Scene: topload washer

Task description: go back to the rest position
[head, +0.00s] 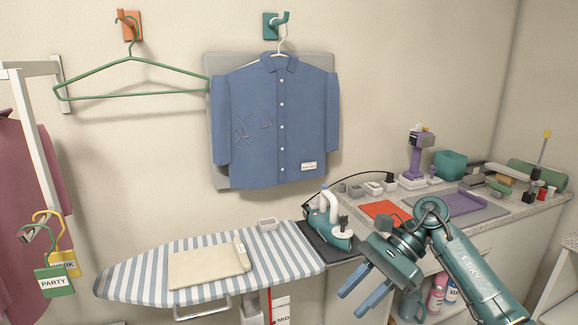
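My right arm reaches in from the lower right, and its teal gripper (356,294) hangs in front of the ironing board's right end. Its two blue fingers point down and to the left, with a gap between them and nothing held. The fingers are clear of the board in the picture. My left gripper is not in view.
A striped ironing board (135,275) carries a folded beige cloth (205,265). A teal iron (325,225) stands on a dark pad. A blue shirt (280,120) and a green hanger (130,95) hang on the wall. A cluttered counter (345,205) lies at right.

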